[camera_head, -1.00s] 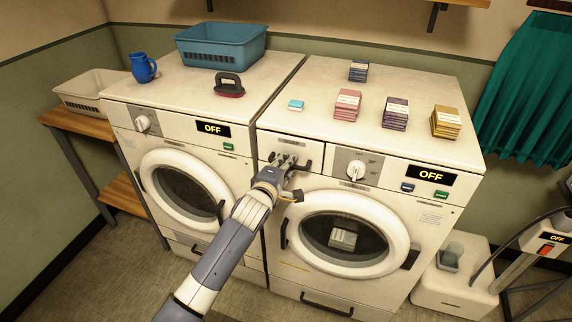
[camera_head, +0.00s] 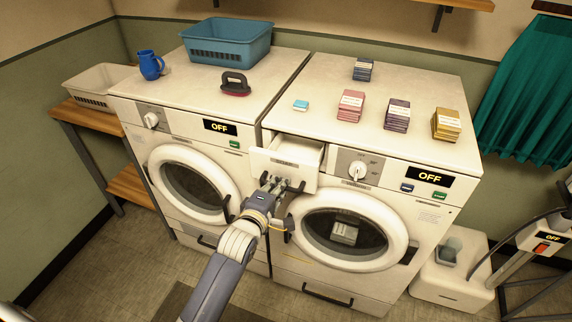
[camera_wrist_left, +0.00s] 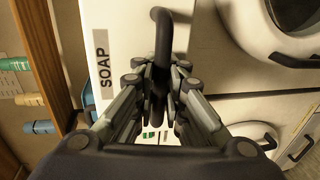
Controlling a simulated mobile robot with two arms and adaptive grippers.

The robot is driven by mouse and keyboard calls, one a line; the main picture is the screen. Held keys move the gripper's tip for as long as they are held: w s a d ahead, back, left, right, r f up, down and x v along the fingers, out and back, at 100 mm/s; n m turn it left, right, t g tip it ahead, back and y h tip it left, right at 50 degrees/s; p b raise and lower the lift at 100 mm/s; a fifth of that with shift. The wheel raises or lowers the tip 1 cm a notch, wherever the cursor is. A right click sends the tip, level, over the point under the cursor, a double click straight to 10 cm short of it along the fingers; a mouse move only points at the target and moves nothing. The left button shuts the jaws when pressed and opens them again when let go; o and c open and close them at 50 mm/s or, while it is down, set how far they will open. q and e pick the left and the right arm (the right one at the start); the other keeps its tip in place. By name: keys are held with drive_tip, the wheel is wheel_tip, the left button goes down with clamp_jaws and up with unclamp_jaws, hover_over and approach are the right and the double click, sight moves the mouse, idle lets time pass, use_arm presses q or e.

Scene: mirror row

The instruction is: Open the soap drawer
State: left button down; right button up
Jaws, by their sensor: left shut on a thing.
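The soap drawer (camera_head: 290,165) of the right washing machine (camera_head: 340,190) is pulled out, and its open top shows a pale inside. Its dark bar handle (camera_wrist_left: 161,45) is between the fingers of my left gripper (camera_wrist_left: 160,88) in the left wrist view, beside a label reading SOAP. In the head view my left gripper (camera_head: 282,182) is at the drawer's front, shut on the handle. My right gripper is not in view.
A second washer (camera_head: 190,165) stands to the left. On top are a blue basket (camera_head: 225,45), a blue mug (camera_head: 151,66), a dark-handled brush (camera_head: 235,85), a cyan block (camera_head: 300,105) and several coloured stacks. Both displays read OFF. Floor in front is partly clear.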

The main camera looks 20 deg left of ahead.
use_arm(q)
drive_tip(key=f+p+v, duration=0.1)
drive_tip(key=p+v, duration=0.1)
drive_tip(key=v, duration=0.4)
drive_tip(key=shift+s, duration=0.2)
drive_tip(key=c, duration=1.9)
unclamp_jaws()
drive_tip(key=shift+c, duration=0.2)
drive_tip(key=v, duration=1.2)
